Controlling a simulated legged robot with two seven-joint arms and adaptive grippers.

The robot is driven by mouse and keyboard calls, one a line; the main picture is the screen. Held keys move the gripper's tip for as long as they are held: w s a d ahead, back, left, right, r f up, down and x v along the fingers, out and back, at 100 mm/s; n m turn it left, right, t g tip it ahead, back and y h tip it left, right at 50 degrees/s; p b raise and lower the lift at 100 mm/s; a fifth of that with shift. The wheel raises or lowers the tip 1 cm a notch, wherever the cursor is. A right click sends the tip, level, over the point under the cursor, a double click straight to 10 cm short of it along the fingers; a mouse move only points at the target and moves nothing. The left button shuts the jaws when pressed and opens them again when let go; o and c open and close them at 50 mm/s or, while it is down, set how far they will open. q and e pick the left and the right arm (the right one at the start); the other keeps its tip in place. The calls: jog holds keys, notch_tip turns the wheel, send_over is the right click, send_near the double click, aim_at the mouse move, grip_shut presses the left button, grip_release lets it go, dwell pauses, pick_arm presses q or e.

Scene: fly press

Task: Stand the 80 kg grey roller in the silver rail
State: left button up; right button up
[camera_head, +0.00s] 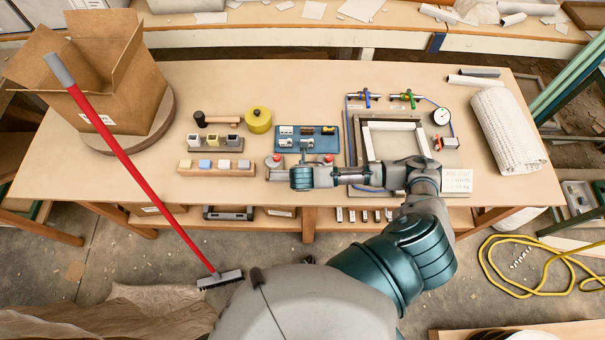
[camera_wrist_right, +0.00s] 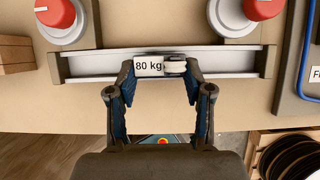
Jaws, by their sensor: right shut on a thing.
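The silver rail (camera_wrist_right: 95,64) lies across the right wrist view, below two red-topped round knobs. My right gripper (camera_wrist_right: 160,70) reaches over its middle, one finger on each side of a small piece labelled "80 kg" (camera_wrist_right: 149,66). The pale roller (camera_wrist_right: 175,67) lies beside that label, between the fingertips. The fingers are shut on this roller, which shows within the rail's outline. I cannot tell whether it rests on the rail's floor. In the head view my right arm (camera_head: 340,177) covers most of the rail. My left gripper is out of view.
Behind the arm is a blue rack (camera_head: 266,142) with several small rollers. Red knobs (camera_wrist_right: 62,14) sit close behind the rail. A box (camera_head: 120,85) and red-handled broom (camera_head: 130,160) are far left.

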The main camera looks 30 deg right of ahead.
jog(key=shift+f+p, duration=0.2)
jog(key=shift+p, duration=0.2)
jog(key=shift+s+f, duration=0.1)
jog(key=shift+f, duration=0.05)
dwell(0.4)
jog(key=o, duration=1.4)
notch_tip(320, 180, up, 7)
jog(key=p, duration=0.9)
